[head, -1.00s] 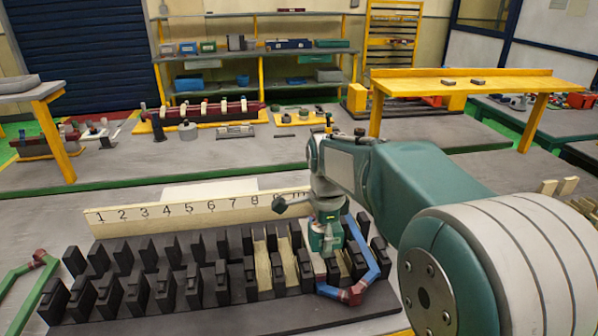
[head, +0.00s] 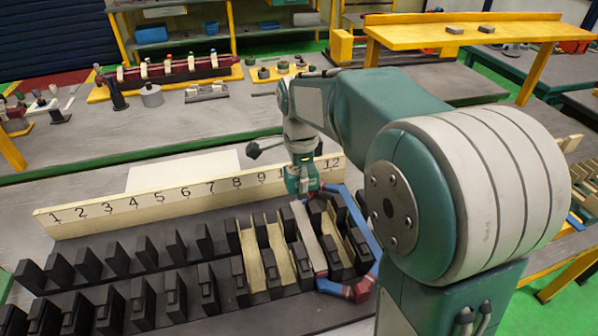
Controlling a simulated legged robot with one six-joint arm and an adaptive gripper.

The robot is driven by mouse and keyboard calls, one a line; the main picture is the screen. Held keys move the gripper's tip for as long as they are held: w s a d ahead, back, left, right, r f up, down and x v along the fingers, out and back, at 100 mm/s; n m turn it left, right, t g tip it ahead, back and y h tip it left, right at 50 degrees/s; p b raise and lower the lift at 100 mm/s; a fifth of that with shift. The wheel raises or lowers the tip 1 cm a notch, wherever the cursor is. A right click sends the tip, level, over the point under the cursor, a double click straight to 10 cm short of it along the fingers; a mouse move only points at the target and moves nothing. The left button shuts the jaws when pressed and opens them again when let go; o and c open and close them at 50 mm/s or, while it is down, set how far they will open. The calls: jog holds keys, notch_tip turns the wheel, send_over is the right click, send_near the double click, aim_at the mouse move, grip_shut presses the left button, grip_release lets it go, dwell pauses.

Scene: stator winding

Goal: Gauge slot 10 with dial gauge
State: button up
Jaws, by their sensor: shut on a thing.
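The stator model is a dark block with two rows of black teeth (head: 146,252) and slots between them. A cream number strip (head: 150,203) runs along its far side; the digits near 10 and 11 are partly covered by my gripper. Cream liners (head: 249,256) lie in several slots toward the right. A bare grey strip (head: 311,240) runs between two liners. My gripper (head: 304,190) points down at the far row, below the digits near 10. It is shut on the dial gauge, which is mostly hidden by the gripper, so contact with the slot cannot be told.
A white sheet (head: 183,168) lies behind the number strip. Behind are a bench with a red shaft (head: 170,69) and a yellow shelf (head: 455,33).

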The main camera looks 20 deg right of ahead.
jog(key=shift+a+f, duration=0.1)
jog(key=shift+f, duration=3.8)
jog(key=o, duration=1.2)
notch_tip(320, 180, up, 12)
jog(key=shift+f, duration=0.1)
